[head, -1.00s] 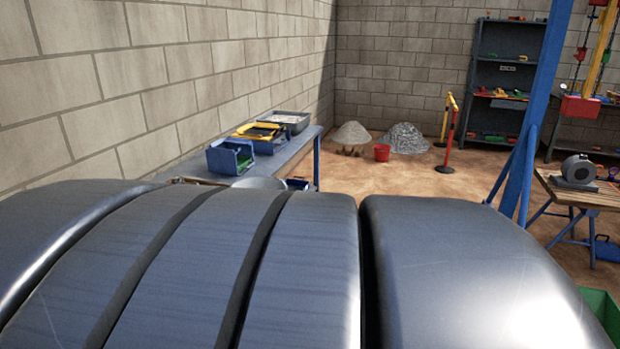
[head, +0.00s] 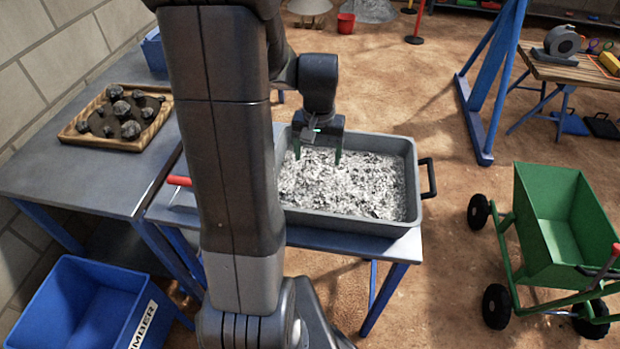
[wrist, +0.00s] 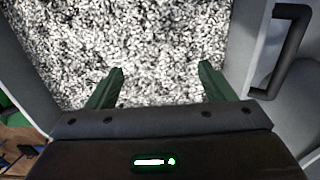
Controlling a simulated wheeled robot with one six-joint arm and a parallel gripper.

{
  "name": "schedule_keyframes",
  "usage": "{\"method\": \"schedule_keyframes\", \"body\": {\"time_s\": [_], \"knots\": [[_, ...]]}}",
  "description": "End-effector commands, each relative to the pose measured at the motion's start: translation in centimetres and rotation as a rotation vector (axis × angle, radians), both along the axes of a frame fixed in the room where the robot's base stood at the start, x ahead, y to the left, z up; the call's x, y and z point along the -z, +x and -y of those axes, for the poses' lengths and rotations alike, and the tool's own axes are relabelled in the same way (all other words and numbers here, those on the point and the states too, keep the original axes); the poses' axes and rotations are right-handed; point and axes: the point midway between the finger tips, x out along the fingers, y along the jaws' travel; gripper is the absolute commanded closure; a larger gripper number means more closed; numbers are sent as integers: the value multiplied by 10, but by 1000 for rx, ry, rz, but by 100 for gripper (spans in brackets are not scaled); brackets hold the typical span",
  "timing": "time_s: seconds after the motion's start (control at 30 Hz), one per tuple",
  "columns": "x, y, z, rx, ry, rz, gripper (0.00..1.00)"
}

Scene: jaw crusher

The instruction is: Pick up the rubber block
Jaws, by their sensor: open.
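I cannot make out a rubber block in any view. My gripper (head: 318,157) is over a grey tray (head: 400,150) filled with pale grey, speckled granules (head: 345,185). In the wrist view my gripper (wrist: 160,82) has its two green fingers spread apart with nothing between them but the granules behind. The fingers point down at the granules; I cannot tell whether the tips touch them. My arm hides the left part of the tray.
A wooden tray (head: 75,137) with dark rocks lies on the table at left. A blue bin (head: 85,305) stands at the lower left. A green cart (head: 560,215) is at right, a blue post (head: 497,80) behind. Sandy floor is clear between tray and cart.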

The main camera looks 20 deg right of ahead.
Motion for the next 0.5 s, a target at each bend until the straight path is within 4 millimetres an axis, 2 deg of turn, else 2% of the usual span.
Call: {"method": "schedule_keyframes", "body": {"time_s": [0.03,0.13,0.37,0.5], "knots": [[11,-1,-1,0,3,-4,25],[26,0,-1,-1,2,-3,25],[40,1,-1,-1,0,0,25],[54,3,-3,-3,2,-3,25]]}}
